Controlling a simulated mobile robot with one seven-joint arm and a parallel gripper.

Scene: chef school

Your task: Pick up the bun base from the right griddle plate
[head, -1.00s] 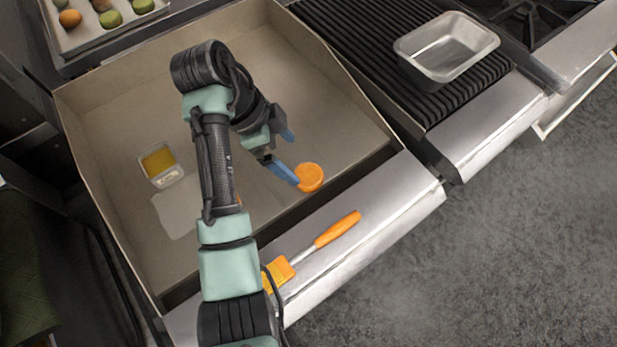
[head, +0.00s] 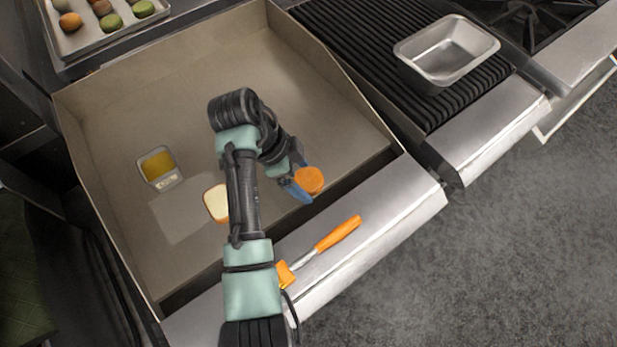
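A round orange-brown piece (head: 309,180), which looks like the bun base, is at the front right of the large griddle plate (head: 270,60). My gripper (head: 297,184) is low beside it, with a blue finger at the piece's left side. The second finger is not clearly visible, so I cannot tell whether the gripper is open or shut on the piece.
A pale bread slice (head: 214,204) lies partly behind my arm. A small container of yellow contents (head: 158,167) stands at the plate's left. An orange-handled brush (head: 338,233) lies on the front ledge. A metal pan (head: 447,50) sits on the ribbed grill (head: 350,35).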

